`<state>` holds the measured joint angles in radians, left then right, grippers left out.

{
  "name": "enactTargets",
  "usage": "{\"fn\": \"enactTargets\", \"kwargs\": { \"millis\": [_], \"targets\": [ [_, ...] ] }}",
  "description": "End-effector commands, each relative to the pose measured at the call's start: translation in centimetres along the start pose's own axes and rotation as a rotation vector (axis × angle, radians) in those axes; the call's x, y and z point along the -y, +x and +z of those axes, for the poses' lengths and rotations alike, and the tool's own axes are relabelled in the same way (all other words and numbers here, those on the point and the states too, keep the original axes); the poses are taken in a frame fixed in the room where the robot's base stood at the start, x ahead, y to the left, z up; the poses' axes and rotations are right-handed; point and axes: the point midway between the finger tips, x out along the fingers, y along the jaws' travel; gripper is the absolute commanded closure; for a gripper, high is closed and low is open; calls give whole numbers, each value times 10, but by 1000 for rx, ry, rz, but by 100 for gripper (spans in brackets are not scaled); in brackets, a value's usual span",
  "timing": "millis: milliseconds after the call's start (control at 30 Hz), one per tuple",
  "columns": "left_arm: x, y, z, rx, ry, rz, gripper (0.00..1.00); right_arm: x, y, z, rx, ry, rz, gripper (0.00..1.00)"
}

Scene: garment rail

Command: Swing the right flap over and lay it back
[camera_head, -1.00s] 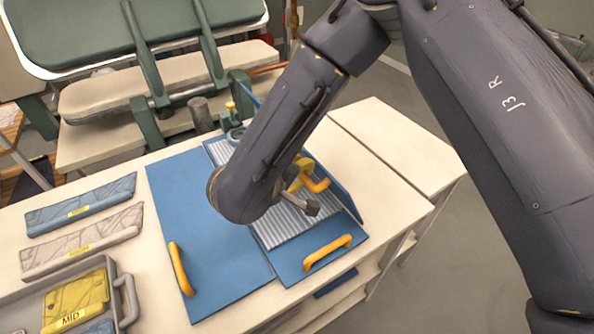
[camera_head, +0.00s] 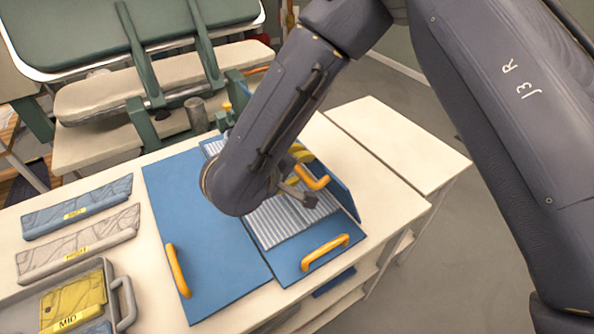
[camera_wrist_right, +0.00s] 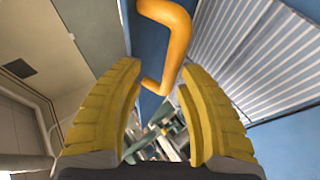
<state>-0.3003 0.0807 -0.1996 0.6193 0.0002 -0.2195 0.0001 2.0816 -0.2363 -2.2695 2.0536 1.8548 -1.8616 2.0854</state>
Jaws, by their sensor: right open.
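A blue folding board lies on the cream table, with a ribbed grey middle panel (camera_head: 290,218). Its right flap (camera_head: 343,190) stands up steeply at the right side, with an orange handle (camera_head: 312,178) on its inner face. My right gripper (camera_wrist_right: 158,100) has yellow fingers, spread open, with that handle just beyond the fingertips in the wrist view (camera_wrist_right: 172,45). No grip on the handle shows. In the head view my right forearm hides part of the board and most of the gripper. My left gripper is out of view.
The left flap (camera_head: 205,235) and the front flap (camera_head: 315,262) lie flat, each with an orange handle. Folded cloths (camera_head: 78,207) and a grey tray (camera_head: 112,275) stand at the left. The table right of the raised flap is clear.

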Motion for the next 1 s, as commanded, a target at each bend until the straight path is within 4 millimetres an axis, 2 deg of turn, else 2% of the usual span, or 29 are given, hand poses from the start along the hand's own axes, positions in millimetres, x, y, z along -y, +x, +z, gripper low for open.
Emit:
{"fn": "enactTargets", "kwargs": {
  "millis": [233,500,1000],
  "targets": [
    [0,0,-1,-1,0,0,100,-30,-20,-9,-1,3,3,62],
    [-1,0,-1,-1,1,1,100,-53,-36,-15,2,3,0,62],
    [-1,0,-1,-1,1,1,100,-61,-43,-17,3,0,-1,62]
  ]
}}
